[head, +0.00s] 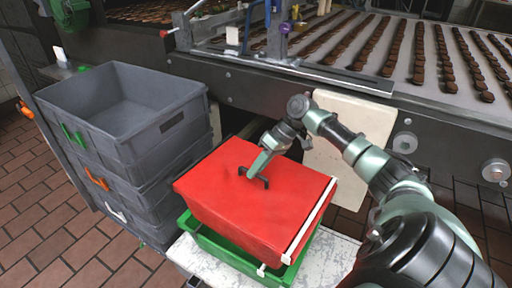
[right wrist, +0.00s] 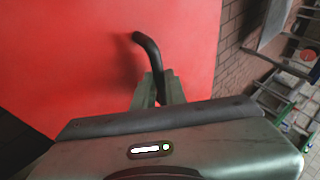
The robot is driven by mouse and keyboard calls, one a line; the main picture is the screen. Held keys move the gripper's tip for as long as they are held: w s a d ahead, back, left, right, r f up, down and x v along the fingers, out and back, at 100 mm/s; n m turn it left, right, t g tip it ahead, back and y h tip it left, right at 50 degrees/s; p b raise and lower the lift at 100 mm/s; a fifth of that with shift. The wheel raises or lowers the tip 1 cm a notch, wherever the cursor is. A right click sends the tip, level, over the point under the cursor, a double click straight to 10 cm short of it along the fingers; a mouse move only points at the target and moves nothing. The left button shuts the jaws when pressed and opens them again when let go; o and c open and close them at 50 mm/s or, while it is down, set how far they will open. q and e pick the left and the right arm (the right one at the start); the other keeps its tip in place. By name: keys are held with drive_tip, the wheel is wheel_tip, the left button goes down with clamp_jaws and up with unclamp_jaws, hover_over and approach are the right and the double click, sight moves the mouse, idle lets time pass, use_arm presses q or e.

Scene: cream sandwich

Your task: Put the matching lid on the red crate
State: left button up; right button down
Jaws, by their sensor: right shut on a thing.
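A flat red lid (head: 215,168) with a dark handle (head: 264,182) covers the top of the red crate (head: 226,229); whether a small gap is left between them I cannot tell. My right gripper (head: 254,174) is above the middle of the lid and shut on its handle. In the right wrist view, the bent dark handle (right wrist: 148,50) rises from the red lid (right wrist: 70,60) between the fingers of the right gripper (right wrist: 158,88). The crate's inside is hidden. My left gripper is not in view.
A green crate (head: 215,245) lies under the red one, on a pale worn tabletop (head: 335,258). Grey crates (head: 160,150) are stacked at the left, the top one open and empty. A conveyor (head: 400,50) with rows of brown biscuits runs behind. Brick-tiled floor (head: 45,220) shows at the lower left.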

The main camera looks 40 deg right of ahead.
drive_tip(key=shift+r, duration=0.1)
